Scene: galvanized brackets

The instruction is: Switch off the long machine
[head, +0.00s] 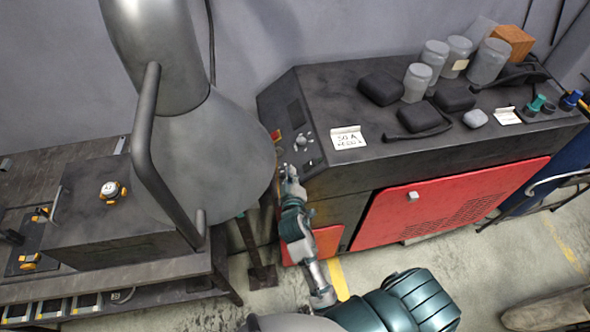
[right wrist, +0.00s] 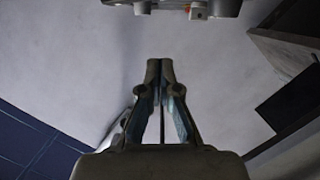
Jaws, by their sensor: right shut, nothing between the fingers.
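The long machine (head: 340,90) is a dark grey cabinet with red doors against the wall. Its left end carries a control panel with a light round knob (head: 303,141), a small red and yellow switch (head: 276,135) and a small dark rocker-like part (head: 309,163). My right gripper (head: 290,172) is at the panel's front left edge, just below the knob and switch in the picture. In the right wrist view its fingers (right wrist: 160,66) are together with nothing between them. I cannot tell whether it touches the panel. My left gripper is not in view.
Grey jars (head: 417,82), dark pads, an orange box (head: 512,42) and a white label card (head: 347,138) sit on the machine top. A big grey hood with a bar handle (head: 145,150) stands close left of my right arm. A dark workbench (head: 60,170) is further left.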

